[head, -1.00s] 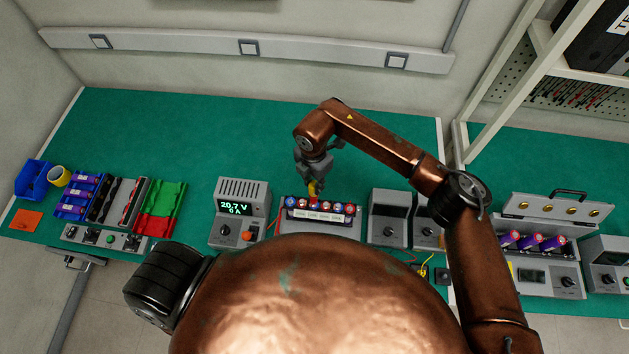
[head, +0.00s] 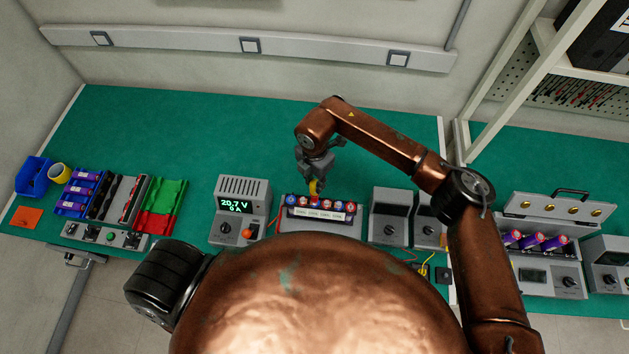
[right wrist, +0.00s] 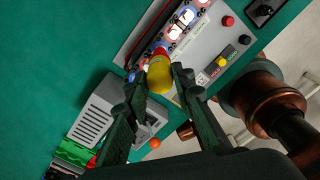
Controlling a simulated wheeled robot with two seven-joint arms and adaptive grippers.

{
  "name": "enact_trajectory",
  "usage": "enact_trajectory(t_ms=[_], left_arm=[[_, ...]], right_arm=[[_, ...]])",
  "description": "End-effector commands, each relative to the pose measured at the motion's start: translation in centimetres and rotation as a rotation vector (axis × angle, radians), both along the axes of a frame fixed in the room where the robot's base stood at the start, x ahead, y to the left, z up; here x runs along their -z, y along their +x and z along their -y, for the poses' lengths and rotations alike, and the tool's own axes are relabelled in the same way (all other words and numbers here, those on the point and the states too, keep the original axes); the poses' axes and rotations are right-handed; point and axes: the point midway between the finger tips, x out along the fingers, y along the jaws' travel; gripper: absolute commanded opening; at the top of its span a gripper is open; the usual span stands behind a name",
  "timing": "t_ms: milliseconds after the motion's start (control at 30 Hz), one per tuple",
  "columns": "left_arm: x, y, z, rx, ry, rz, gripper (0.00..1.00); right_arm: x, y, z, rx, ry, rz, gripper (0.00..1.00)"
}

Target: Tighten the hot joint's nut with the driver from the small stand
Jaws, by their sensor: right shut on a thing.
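My right gripper (head: 315,182) is over the busbar panel (head: 319,226). It is shut on a yellow driver (right wrist: 158,77), whose handle lies between the fingertips in the right wrist view. The driver also shows in the head view (head: 314,188), with its red lower end down at the row of joints (right wrist: 185,17). These joints have blue and red rings and stand along the panel's back edge. The driver's tip and the nut under it are hidden, so I cannot tell whether they touch. I cannot make out the small stand. My left gripper is not in view.
A grey power supply (head: 240,205) reading 20.7 V stands left of the panel, and grey instrument boxes (head: 390,215) stand right of it. Trays and a blue bin (head: 34,177) are at the far left. The green bench (head: 220,130) is clear behind.

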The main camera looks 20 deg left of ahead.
Motion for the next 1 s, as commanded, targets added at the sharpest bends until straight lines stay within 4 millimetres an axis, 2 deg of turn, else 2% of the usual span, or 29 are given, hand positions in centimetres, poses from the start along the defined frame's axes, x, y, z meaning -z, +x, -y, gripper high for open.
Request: enact_trajectory(t_ms=[67, 400, 500, 767, 1000], left_arm=[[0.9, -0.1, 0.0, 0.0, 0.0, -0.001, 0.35], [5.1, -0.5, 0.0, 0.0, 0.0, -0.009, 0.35], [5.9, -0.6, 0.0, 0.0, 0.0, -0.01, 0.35], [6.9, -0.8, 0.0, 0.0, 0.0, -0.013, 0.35], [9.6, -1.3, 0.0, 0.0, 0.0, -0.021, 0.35]], right_arm=[[0.2, 0.1, 0.0, -0.062, 0.0, 0.003, 0.0], [0.6, 0.1, 0.0, -0.587, -0.001, 0.003, 0.0], [0.4, 0.1, 0.1, -0.709, 0.0, 0.001, 0.0], [0.3, 0.1, 0.1, -0.874, 0.0, 0.001, 0.0], [0.5, 0.1, 0.1, -1.23, 0.0, 0.001, 0.0]])
